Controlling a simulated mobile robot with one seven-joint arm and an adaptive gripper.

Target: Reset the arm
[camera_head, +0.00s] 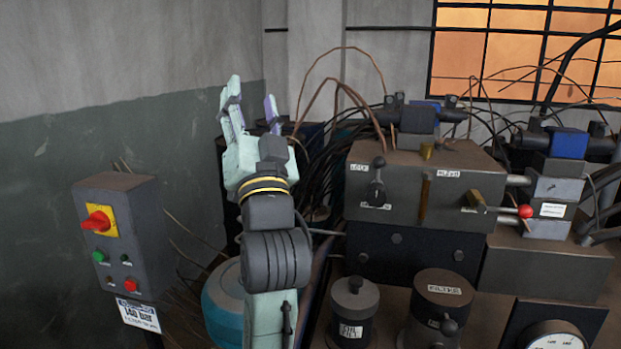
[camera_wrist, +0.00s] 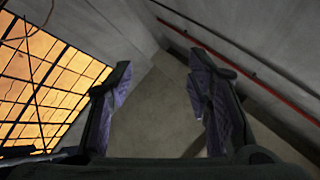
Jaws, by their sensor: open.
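My gripper (camera_head: 252,108) is raised in the middle left of the head view, at the end of my arm, with its fingers pointing up. Its fingers are apart and nothing is between them. In the wrist view my gripper (camera_wrist: 158,105) shows its two dark fingers with purple inner pads spread wide, with only bare wall and ceiling beyond. No flap discs can be made out in either view.
A control box (camera_head: 119,240) with a red switch and buttons stands at left. Hydraulic machinery (camera_head: 420,195) with hoses, cables and a red-knobbed lever (camera_head: 525,211) fills the right. A filter canister (camera_head: 443,294) and a gauge (camera_head: 553,338) sit in front. The upper left is clear.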

